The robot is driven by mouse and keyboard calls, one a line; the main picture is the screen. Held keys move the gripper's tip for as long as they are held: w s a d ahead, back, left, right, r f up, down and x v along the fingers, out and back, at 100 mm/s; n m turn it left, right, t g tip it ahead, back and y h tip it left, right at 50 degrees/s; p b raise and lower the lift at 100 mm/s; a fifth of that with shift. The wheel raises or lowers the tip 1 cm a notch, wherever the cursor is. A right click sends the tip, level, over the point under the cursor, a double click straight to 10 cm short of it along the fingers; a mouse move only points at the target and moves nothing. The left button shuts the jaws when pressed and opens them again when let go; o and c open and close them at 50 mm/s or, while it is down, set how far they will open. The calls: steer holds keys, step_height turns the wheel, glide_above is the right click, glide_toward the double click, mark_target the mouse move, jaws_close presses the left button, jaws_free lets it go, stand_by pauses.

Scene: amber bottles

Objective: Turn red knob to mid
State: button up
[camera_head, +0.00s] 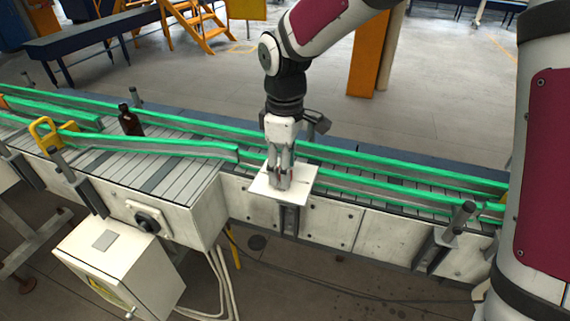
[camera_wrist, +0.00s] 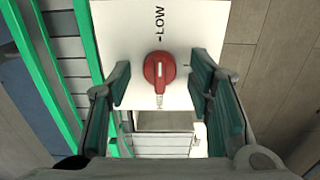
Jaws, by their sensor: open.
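The red knob (camera_wrist: 160,69) is round and sits on a white panel (camera_wrist: 118,22) in the wrist view. A short pale mark on its face runs up and down the picture. The word LOW (camera_wrist: 159,23) is printed above it; a small label below it (camera_wrist: 160,101) is partly covered and hard to read. My gripper (camera_wrist: 160,88) is open, with one finger on each side of the knob and a gap showing on both sides. In the head view my gripper (camera_head: 279,184) points down over the white panel (camera_head: 300,175); its fingers largely hide the knob there.
A conveyor (camera_head: 190,172) with green rails runs behind and beside the panel. A dark amber bottle (camera_head: 130,121) stands on it at the left. A white box (camera_head: 118,270) stands low in front, and an upright post (camera_head: 459,217) rises at the right.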

jaws_close()
steer(key=shift+m, duration=0.3)
steer(key=m, duration=0.3)
steer(key=shift+m, duration=0.3)
steer(key=m+p, duration=0.1)
steer(key=m, duration=0.3)
steer(key=shift+s+m, duration=0.1)
steer(key=shift+m, duration=0.2)
steer(key=m+p, duration=0.1)
steer(key=m, duration=0.4)
steer(key=shift+a+r, duration=0.1)
steer(key=shift+m+p, duration=0.75)
steer(key=shift+m, duration=1.25)
